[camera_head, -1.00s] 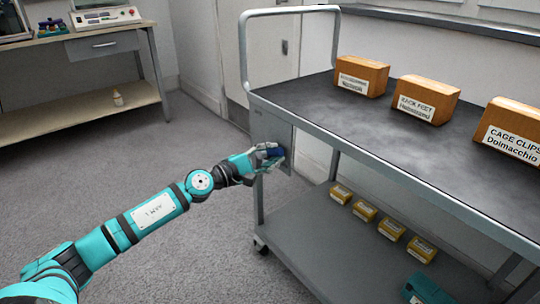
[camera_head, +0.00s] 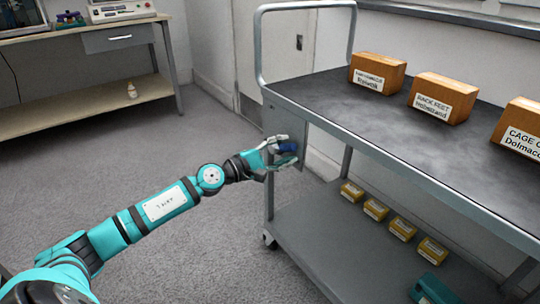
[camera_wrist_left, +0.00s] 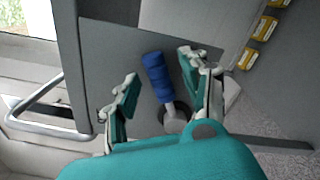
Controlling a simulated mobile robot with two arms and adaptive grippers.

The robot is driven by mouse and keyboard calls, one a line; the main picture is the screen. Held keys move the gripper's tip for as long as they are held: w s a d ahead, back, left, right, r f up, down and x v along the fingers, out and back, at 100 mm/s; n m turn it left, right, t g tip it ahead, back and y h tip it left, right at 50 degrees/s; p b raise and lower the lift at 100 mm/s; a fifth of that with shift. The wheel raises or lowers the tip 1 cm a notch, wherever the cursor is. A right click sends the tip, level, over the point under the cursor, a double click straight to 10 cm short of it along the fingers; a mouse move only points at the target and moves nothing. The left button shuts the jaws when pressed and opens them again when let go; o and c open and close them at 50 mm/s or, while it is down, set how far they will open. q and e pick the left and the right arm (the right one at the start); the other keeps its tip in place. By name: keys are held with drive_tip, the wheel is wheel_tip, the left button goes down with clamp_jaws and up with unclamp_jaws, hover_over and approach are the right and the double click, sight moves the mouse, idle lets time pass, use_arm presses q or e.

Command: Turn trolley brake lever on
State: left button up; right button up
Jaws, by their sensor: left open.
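The trolley (camera_head: 315,112) stands at the right in the head view, with a grey panel at its left end. The brake lever (camera_wrist_left: 157,78) shows in the left wrist view as a blue grip on a grey shaft, rising from a round dark pivot on that panel. In the head view its blue grip (camera_head: 287,148) is partly hidden by my fingers. My left gripper (camera_head: 287,152) is open at the panel. In the left wrist view, the fingers of my left gripper (camera_wrist_left: 162,85) are spread on either side of the lever, apart from the blue grip. My right gripper is not in view.
Brown boxes (camera_head: 444,97) stand on the trolley's top shelf. Several small yellow boxes (camera_head: 376,209) and a teal case (camera_head: 432,289) are on the lower shelf. A workbench (camera_head: 80,38) stands at the back left. The carpet between is clear.

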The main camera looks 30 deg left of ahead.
use_arm(q)
drive_tip(key=v, duration=1.1)
drive_tip(key=shift+s+a, duration=0.15)
drive_tip(key=shift+s, duration=0.2)
drive_tip(key=shift+f, duration=0.1)
